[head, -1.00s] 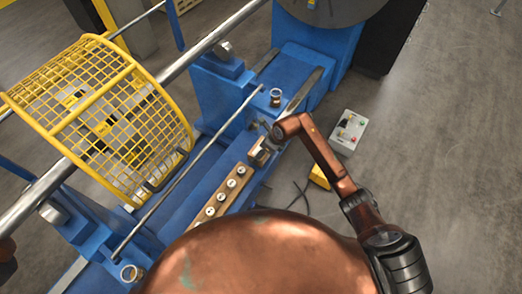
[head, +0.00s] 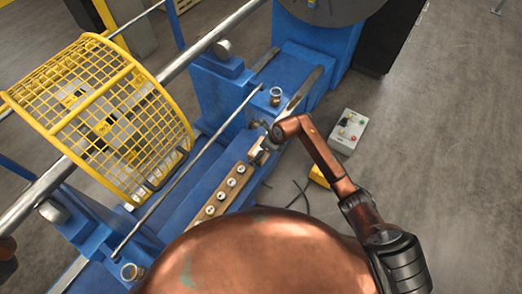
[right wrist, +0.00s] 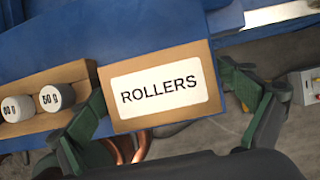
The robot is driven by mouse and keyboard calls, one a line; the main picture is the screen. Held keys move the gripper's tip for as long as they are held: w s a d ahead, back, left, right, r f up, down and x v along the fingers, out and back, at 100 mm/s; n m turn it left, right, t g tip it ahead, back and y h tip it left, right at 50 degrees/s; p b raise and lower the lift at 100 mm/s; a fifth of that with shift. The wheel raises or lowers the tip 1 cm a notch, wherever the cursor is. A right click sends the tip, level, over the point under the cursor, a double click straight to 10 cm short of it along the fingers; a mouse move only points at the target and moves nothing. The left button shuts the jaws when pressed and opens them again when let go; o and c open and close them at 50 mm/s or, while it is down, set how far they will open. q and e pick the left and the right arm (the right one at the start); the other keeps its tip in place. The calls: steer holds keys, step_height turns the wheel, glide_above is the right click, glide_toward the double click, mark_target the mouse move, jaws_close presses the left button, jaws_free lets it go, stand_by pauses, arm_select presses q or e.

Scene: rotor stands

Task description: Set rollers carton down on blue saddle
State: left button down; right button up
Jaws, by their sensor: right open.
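The tan rollers carton (right wrist: 158,112), with a white label reading ROLLERS, fills the middle of the right wrist view. Its label faces the camera, and blue metal (right wrist: 150,32), apparently the saddle, lies behind it. My right gripper (right wrist: 162,82) is open, with one dark green finger at each side of the carton. The fingertips are very close to its sides; I cannot tell whether they touch. In the head view my right gripper (head: 264,147) is over the blue machine, by the tray's upper end, and largely hides the carton. My left gripper is not in view.
A wooden tray (head: 222,195) of several weights adjoins the carton's left side in the wrist view. A steel rod (head: 185,178) and yellow mesh guard (head: 105,118) lie to the left in the head view. A grey control box (head: 346,131) stands on the floor to the right.

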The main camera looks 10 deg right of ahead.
steer(key=shift+r, duration=0.2)
steer(key=b+v, duration=0.1)
steer(key=v, duration=1.1)
steer(key=shift+a+f, duration=0.1)
steer(key=shift+f, duration=0.05)
stand_by(0.9)
